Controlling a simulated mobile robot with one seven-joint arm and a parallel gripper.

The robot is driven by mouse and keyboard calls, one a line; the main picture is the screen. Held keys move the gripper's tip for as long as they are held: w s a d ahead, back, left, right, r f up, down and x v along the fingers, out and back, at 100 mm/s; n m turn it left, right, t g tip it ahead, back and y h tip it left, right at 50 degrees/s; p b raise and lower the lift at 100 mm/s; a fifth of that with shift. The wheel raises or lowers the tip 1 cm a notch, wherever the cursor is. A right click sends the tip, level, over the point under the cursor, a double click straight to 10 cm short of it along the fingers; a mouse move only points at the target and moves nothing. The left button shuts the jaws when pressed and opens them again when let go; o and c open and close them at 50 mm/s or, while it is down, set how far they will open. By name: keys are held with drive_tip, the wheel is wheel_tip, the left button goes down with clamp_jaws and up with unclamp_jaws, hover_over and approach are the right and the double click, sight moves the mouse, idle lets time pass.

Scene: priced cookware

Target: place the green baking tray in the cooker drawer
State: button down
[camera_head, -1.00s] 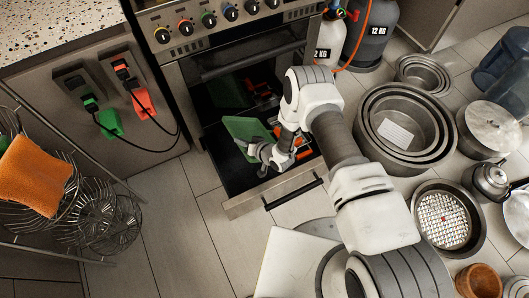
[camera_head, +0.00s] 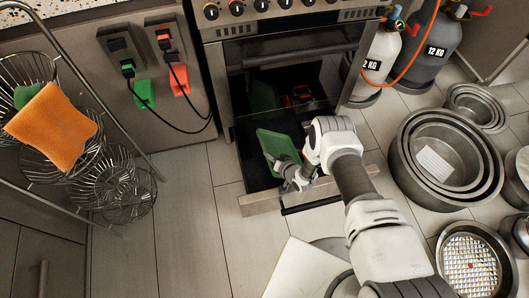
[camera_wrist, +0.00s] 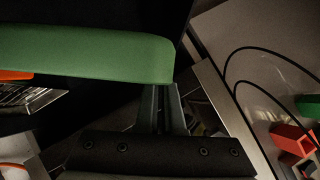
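The green baking tray (camera_head: 277,144) is a flat green rectangle, tilted, over the open cooker drawer. The drawer's pale front edge (camera_head: 262,205) shows low in the head view, and its inside is dark. My gripper (camera_head: 292,178) is at the tray's near edge, above the drawer. In the wrist view the tray (camera_wrist: 90,56) crosses the upper left, and my gripper's fingers (camera_wrist: 162,105) are close together at its lower edge near one corner, shut on it. Whether the tray touches the drawer floor cannot be told.
The oven (camera_head: 290,65) stands above the drawer. Gas bottles (camera_head: 382,55) stand to its right. Nested round tins (camera_head: 440,160) and a perforated pan (camera_head: 468,268) lie on the floor at right. A wire rack with an orange cloth (camera_head: 52,128) is at left. Floor left of the drawer is clear.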

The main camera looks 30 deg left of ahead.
sight(263, 148)
drive_tip(key=a, duration=0.1)
drive_tip(key=w+a+b, duration=0.2)
drive_tip(key=shift+a+f, duration=0.2)
drive_tip(key=shift+a, duration=0.2)
drive_tip(key=shift+d+f, duration=0.1)
drive_tip(key=shift+f, duration=0.45)
drive_tip(key=shift+r, duration=0.1)
drive_tip(key=shift+f, duration=0.2)
drive_tip(key=c, duration=1)
unclamp_jaws()
drive_tip(key=shift+c, duration=0.2)
drive_tip(key=shift+r, duration=0.1)
drive_tip(key=p+v, duration=0.5)
drive_tip(key=v, duration=0.7)
drive_tip(key=shift+r, duration=0.1)
